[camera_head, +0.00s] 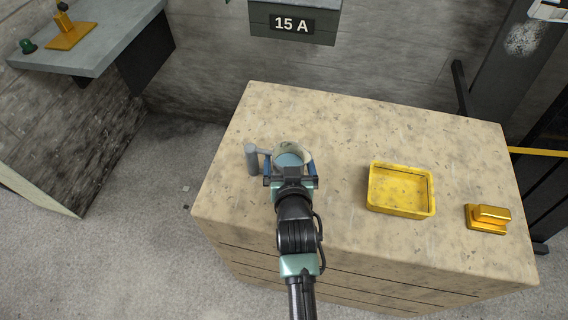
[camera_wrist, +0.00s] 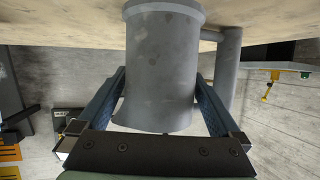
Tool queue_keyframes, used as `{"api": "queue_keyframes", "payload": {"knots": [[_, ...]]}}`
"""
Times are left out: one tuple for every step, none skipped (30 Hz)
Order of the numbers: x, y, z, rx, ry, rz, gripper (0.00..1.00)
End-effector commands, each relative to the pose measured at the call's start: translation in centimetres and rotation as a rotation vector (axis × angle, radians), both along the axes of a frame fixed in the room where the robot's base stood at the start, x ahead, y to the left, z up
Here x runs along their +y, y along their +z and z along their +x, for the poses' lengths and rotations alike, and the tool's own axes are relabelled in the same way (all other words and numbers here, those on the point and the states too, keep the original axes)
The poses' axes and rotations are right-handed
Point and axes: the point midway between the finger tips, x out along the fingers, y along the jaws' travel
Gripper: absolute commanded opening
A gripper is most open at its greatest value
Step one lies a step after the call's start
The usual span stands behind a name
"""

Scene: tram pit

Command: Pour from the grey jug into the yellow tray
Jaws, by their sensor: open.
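The grey jug (camera_head: 252,160) stands upright on the wooden chest top, its handle to the left and a bluish content showing inside its rim. In the wrist view the jug (camera_wrist: 160,70) fills the middle, upside down in that picture. My gripper (camera_head: 291,170) is open, with one finger on each side of the jug's body; it also shows in the wrist view (camera_wrist: 163,95). Gaps show between the fingers and the jug. The yellow tray (camera_head: 401,208) lies to the right on the same top, and its visible floor looks empty.
A gold-coloured block with a raised grip (camera_head: 487,218) lies right of the tray near the right edge. The chest top (camera_head: 340,120) is clear behind the jug and tray. A grey shelf (camera_head: 100,40) with a yellow stand (camera_head: 71,35) is at the far left.

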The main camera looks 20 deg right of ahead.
Motion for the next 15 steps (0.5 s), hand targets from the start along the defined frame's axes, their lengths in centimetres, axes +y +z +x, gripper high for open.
{"api": "queue_keyframes", "payload": {"knots": [[-0.09,0.0,0.18,-0.001,0.0,0.0,1.0],[-0.11,-0.02,0.22,-0.001,0.0,0.0,1.0],[-0.11,-0.05,0.24,-0.001,0.0,0.0,1.0],[-0.11,-0.05,0.24,-0.001,0.0,0.0,1.0],[-0.11,-0.06,0.22,-0.001,0.0,0.0,1.0],[-0.1,-0.06,0.21,-0.001,0.0,0.0,1.0],[-0.1,-0.05,0.21,-0.001,0.0,0.0,1.0],[-0.1,-0.06,0.2,-0.001,0.0,0.0,1.0],[-0.1,-0.06,0.2,-0.001,-0.001,-0.001,0.93],[-0.1,-0.06,0.19,-0.001,0.0,0.0,0.87],[-0.1,-0.06,0.19,-0.001,0.0,0.0,0.82],[-0.1,-0.06,0.19,-0.001,0.0,0.0,0.75],[-0.1,-0.06,0.19,-0.001,0.0,0.0,0.69],[-0.09,-0.05,0.19,-0.001,0.0,0.0,0.64],[-0.09,-0.05,0.19,-0.001,0.0,0.0,0.57]]}}
